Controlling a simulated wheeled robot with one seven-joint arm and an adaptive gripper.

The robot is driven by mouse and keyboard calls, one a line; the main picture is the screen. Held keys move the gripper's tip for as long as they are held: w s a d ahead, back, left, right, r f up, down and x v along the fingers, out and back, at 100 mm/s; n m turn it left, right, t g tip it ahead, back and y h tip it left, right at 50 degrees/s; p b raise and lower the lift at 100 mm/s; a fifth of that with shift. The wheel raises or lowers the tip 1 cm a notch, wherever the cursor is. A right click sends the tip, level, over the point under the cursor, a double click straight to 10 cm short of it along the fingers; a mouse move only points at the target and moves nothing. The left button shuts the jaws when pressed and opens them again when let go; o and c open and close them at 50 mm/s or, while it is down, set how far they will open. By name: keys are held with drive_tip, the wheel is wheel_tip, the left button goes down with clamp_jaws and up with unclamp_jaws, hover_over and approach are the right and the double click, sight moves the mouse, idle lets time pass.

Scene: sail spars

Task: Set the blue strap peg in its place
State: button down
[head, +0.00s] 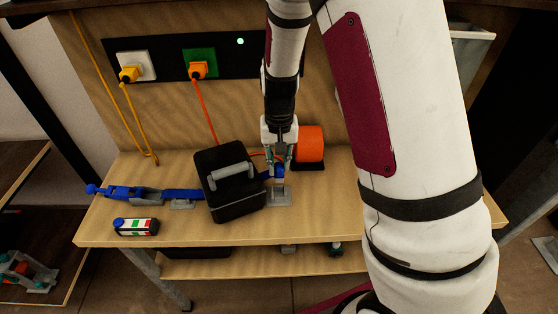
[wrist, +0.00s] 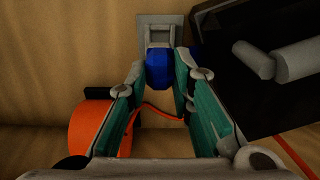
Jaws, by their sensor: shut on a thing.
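My gripper (head: 277,160) is shut on the blue strap peg (head: 279,171), just right of the black case. In the wrist view the peg (wrist: 158,70) is a rounded blue block between the two green-padded fingers of my gripper (wrist: 160,76). A grey metal bracket (head: 280,196) stands on the bench right by the peg, and it also shows in the wrist view (wrist: 159,22). I cannot tell whether the peg touches the bracket. A blue strap (head: 148,194) runs from the left under or behind the black case, and a second grey bracket (head: 183,204) is beside it.
The black case (head: 231,183) with a grey handle stands close left of my gripper. An orange reel (head: 309,144) is close behind right. A small striped box (head: 136,227) lies front left. Yellow and orange cables hang from the panel (head: 165,62). The bench's front right is clear.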

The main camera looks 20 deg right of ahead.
sight(279, 180)
drive_tip(key=shift+f+b, duration=0.5)
drive_tip(key=shift+f, duration=1.6)
drive_tip(key=shift+f, duration=1.6)
drive_tip(key=c, duration=1.3)
unclamp_jaws()
wheel_tip(279, 180, up, 12)
drive_tip(key=shift+r, duration=0.1)
